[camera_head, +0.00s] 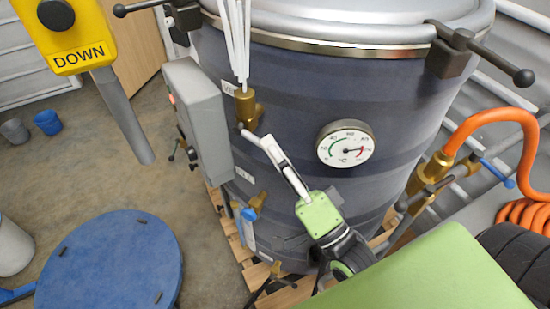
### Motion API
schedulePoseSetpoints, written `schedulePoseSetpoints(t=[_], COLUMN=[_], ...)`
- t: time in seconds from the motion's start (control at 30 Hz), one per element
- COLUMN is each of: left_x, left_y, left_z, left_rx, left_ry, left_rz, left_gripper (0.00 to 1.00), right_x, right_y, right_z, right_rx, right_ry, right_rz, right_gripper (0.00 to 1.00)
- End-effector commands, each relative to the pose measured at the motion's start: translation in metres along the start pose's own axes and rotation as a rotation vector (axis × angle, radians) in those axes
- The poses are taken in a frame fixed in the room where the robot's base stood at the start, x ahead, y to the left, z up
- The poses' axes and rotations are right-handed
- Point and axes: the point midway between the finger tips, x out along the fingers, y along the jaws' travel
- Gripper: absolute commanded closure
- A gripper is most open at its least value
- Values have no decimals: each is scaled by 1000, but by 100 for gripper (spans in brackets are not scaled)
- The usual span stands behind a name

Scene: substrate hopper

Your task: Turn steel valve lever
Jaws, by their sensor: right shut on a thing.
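A large dark blue drum (290,100) fills the middle of the view. A brass valve (247,108) sits on its upper left side, below white tubes. A pale steel lever (244,127) shows just under this valve. My right gripper (264,143) reaches up to it from the lower right, its white fingers shut on the steel lever. The fingers hide most of the lever, so its exact angle is hard to tell. My left gripper is not in view.
A round dial gauge (346,144) is close to the right of my fingers. A grey control box (198,115) is on the left. A lower blue-handled valve (250,212) sits below. An orange hose (497,117) and brass fitting are at the right. A blue round lid (110,265) lies lower left.

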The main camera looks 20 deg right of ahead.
Motion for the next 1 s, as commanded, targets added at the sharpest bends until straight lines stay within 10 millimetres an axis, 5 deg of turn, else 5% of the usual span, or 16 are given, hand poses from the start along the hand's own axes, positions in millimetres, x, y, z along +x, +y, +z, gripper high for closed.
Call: schedulePoseSetpoints(t=[0.03, 0.4, 0.87, 0.9, 0.93, 1.0], left_x=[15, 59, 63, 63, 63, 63], left_y=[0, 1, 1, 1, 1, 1], left_z=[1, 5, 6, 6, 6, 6], left_rx=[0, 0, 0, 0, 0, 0], left_ry=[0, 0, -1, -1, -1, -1], left_rz=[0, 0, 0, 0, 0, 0], left_gripper=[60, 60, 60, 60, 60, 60], right_x=[-3, -4, -2, -2, -2, -2], right_y=[8, 18, 16, 16, 16, 16], right_z=[4, 11, 10, 10, 10, 10], right_rx=[9, 64, 74, 74, 74, 74], right_ry=[15, 113, 131, 131, 131, 130], right_rz=[-21, -156, -180, -180, -180, -180], right_gripper=[100, 100, 100, 82, 74, 74])
